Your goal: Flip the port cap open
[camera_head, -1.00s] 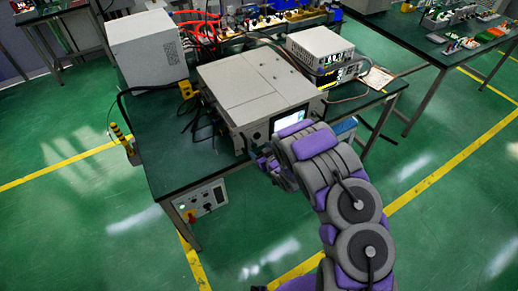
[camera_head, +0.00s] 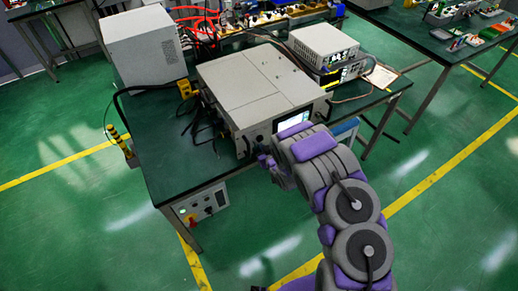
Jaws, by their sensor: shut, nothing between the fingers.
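The microwave generator (camera_head: 257,84) is a wide light-grey box on the green table (camera_head: 160,160), with a lit screen (camera_head: 293,120) on its front panel. My gripper (camera_head: 262,158) is at the lower left part of that front panel, very near it. It is small in the picture, and its fingers look shut with nothing seen between them. The port cap is too small to make out; a dark round fitting shows on the panel just above my gripper. I cannot tell whether the gripper touches the panel.
A white box (camera_head: 143,47) stands at the back left of the table. Stacked instruments (camera_head: 323,46) stand at the back right. Black cables (camera_head: 199,124) lie left of the generator. A control box (camera_head: 202,203) is under the table's front edge.

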